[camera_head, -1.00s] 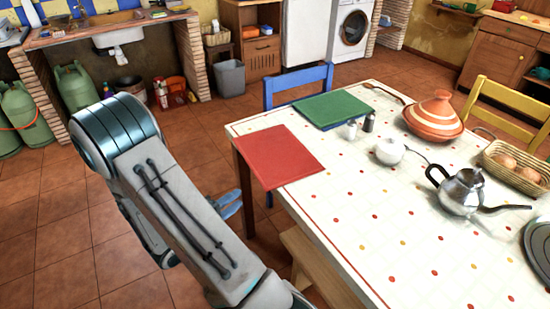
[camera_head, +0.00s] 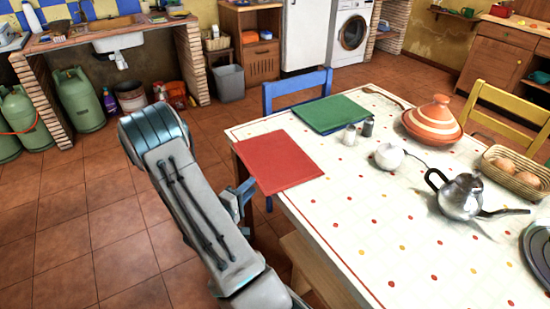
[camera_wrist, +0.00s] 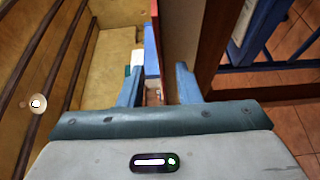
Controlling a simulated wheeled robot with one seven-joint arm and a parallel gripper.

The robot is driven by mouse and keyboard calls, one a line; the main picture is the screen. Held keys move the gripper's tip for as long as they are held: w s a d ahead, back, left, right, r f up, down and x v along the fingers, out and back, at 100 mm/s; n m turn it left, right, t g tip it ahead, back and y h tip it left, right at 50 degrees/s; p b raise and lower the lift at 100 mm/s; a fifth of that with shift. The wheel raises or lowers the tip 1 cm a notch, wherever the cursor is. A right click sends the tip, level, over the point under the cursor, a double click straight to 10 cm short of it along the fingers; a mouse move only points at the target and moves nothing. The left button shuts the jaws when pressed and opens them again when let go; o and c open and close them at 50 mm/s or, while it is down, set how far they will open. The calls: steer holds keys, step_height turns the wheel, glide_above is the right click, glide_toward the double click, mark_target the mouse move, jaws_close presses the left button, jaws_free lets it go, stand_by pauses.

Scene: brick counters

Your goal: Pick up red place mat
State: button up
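The red place mat (camera_head: 279,162) lies flat at the near left corner of the table (camera_head: 350,225), its left side at or slightly past the table edge. My gripper (camera_head: 243,192) is at that left edge, partly hidden behind my arm. In the wrist view my gripper (camera_wrist: 158,88) is open, its two blue fingers apart. The mat shows edge-on there as a thin red strip (camera_wrist: 158,25), lined up with the gap between the fingers. I cannot tell whether either finger touches it.
A green mat (camera_head: 331,114), salt and pepper shakers (camera_head: 350,134), a white bowl (camera_head: 388,156), a tagine (camera_head: 433,123) and a metal teapot (camera_head: 458,195) stand on the table. A blue chair (camera_head: 297,88) is behind it and a wooden bench (camera_head: 310,265) in front.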

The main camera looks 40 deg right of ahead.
steer(key=d, duration=0.2)
steer(key=w+d, duration=0.1)
steer(key=shift+d, duration=0.35)
jaws_close()
steer(key=shift+r, duration=0.1)
